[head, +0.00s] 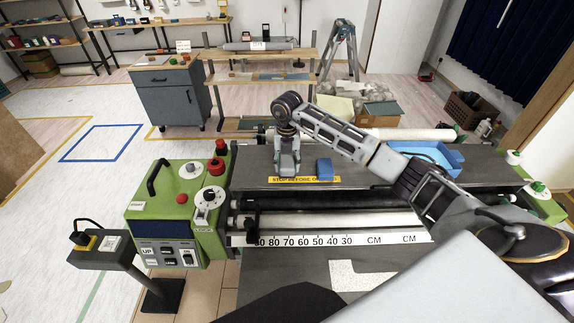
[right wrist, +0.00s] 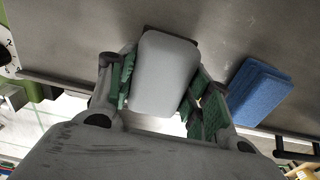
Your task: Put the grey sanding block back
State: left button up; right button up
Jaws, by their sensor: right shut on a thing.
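The grey sanding block (right wrist: 165,75) is a light grey, rounded block between the green-padded fingers of my right gripper (right wrist: 163,88) in the right wrist view. My right gripper (head: 288,172) is shut on it, pointing down at the dark top of the paster machine (head: 255,165) near its front edge. In the head view the gripper largely hides the block. I cannot tell whether the block touches the surface. My left gripper is out of view.
A blue block (head: 324,169) lies just right of the gripper and also shows in the right wrist view (right wrist: 260,92). A blue tray (head: 432,152) sits farther right, partly behind my right arm. The green control box (head: 165,210) stands left; the surface between is clear.

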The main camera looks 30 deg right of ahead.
aim_at(285, 160)
jog(key=shift+f, duration=0.75)
jog(key=shift+f, duration=0.25)
jog(key=o, duration=1)
jog(key=shift+o, duration=0.2)
notch_tip(285, 160, up, 3)
jog(key=shift+f+b, duration=0.2)
jog(key=shift+b, duration=0.15)
jog(key=shift+w+a+r+b, duration=0.1)
jog(key=shift+w+r+b, duration=0.15)
jog(key=shift+r, duration=0.5)
jog(key=shift+w+a+r+b, duration=0.15)
jog(key=shift+r+b, duration=0.1)
jog(key=shift+r, duration=0.5)
notch_tip(285, 160, up, 8)
jog(key=shift+r+b, duration=0.2)
jog(key=shift+b, duration=0.25)
